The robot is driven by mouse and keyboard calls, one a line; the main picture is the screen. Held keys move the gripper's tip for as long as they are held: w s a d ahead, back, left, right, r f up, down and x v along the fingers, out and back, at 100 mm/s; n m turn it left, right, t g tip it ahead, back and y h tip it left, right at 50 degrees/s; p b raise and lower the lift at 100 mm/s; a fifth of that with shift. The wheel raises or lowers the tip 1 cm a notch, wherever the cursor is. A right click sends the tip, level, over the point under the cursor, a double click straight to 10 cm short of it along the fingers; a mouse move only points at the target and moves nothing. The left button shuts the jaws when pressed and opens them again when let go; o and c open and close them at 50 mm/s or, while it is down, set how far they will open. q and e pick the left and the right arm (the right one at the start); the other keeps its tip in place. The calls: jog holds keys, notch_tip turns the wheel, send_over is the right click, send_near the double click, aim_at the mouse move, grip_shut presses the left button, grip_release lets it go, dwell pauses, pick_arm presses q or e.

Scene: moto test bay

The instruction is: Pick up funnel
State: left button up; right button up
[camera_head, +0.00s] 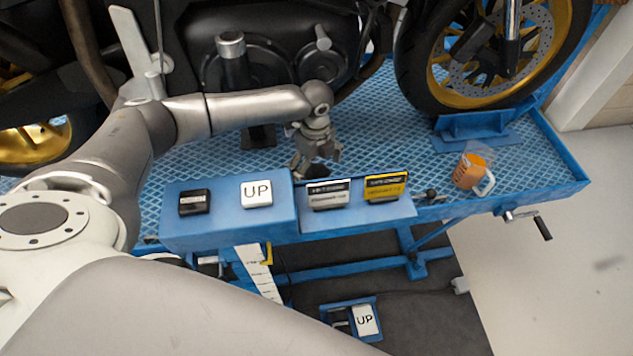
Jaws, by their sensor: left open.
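My left gripper (309,168) is open and points down, just behind the blue control box on the lift platform. A small dark object (323,172) lies right by its fingertips, partly hidden by the fingers and the sign holder. It may be the funnel, but its shape is too covered to be sure. I cannot tell whether the fingers touch it. My right gripper is not in view.
An orange-marked jug (468,171) stands right. A motorcycle wheel (440,90) rises behind.

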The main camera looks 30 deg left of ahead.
pick_arm(q)
jog(key=f, duration=0.2)
jog(key=f+p, duration=0.1)
jog(key=shift+s+d+f, duration=0.1)
jog(key=shift+d+f, duration=0.15)
jog(key=shift+d, duration=0.05)
jog(key=shift+a+f, duration=0.1)
jog(key=shift+f, duration=0.35)
jog(key=c, duration=1.1)
notch_tip(320, 180, up, 9)
jog(key=b, duration=0.2)
notch_tip(320, 180, up, 6)
jog(key=p, duration=0.6)
send_over(317, 177)
jog(key=s+d, duration=0.1)
jog(key=s, duration=0.1)
jog(key=shift+s+d, duration=0.1)
jog(key=shift+s, duration=0.1)
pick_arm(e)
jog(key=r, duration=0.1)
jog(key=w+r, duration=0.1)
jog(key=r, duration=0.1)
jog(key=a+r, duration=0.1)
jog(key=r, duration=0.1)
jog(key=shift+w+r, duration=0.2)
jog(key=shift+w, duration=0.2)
